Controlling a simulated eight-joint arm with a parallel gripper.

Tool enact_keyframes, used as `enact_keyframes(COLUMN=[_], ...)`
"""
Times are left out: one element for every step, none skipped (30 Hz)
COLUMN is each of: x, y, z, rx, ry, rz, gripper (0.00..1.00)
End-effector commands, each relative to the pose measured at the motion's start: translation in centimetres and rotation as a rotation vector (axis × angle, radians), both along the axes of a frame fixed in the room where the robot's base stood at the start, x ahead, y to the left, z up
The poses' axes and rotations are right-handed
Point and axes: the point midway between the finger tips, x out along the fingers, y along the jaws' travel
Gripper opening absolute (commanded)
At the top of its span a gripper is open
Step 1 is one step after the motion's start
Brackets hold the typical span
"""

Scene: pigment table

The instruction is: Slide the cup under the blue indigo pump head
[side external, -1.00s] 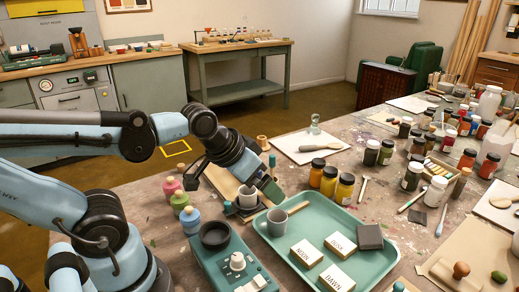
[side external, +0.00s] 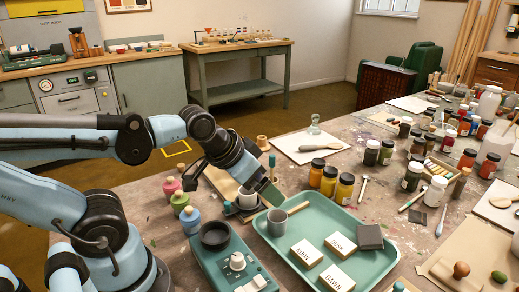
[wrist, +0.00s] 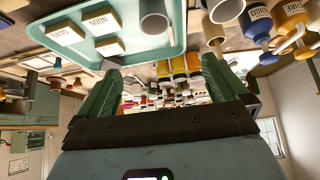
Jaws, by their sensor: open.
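A grey cup (side external: 248,198) stands on the table left of the green tray, beside my gripper (side external: 268,193). It also shows at the top of the wrist view (wrist: 226,9), close to a blue bottle (wrist: 254,24) with a label I read as indigo. In the side view my arm hides most of the bottle and its pump head. My gripper (wrist: 160,66) is open, with nothing between its two green fingers in the wrist view. I cannot tell whether a finger touches the cup.
The green tray (side external: 352,224) holds a second grey cup (side external: 277,222), several labelled blocks and a dark block. A teal device (side external: 228,266) stands in front. Pink, green and blue bottles (side external: 190,220) stand at left. Yellow and orange jars (side external: 329,180) stand behind the tray.

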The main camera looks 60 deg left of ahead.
Motion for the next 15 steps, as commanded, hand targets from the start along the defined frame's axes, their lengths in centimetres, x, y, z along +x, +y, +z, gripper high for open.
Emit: enact_keyframes(x=[0.0, 0.0, 0.0, 0.0, 0.0, 0.0, 0.0, 0.0, 0.0, -0.1, -0.2, -0.3, -0.4, -0.6, -0.8], y=[0.0, 0.0, 0.1, 0.2, 0.4, 0.8, 1.1, 1.6, 2.2, 2.8, 3.4, 4.3, 4.9, 5.6, 6.4], z=[0.0, 0.0, 0.0, 0.0, 0.1, 0.1, 0.2, 0.2, 0.4, 0.4, 0.6, 0.7, 0.8, 0.9, 1.0], rx=[0.0, 0.0, 0.005, 0.01, 0.019, 0.038, 0.057, 0.078, 0.11, 0.134, 0.159, 0.189, 0.208, 0.223, 0.24], ry=[0.0, 0.0, 0.004, 0.01, 0.018, 0.038, 0.057, 0.082, 0.121, 0.154, 0.191, 0.241, 0.279, 0.317, 0.364], rz=[0.0, 0.0, -0.003, -0.007, -0.013, -0.029, -0.047, -0.068, -0.104, -0.136, -0.173, -0.226, -0.268, -0.31, -0.37], gripper=[0.98, 0.94, 0.88, 0.83, 0.79, 0.72, 0.68, 0.63, 0.57, 0.53, 0.48, 0.46, 0.46, 0.46, 0.46])
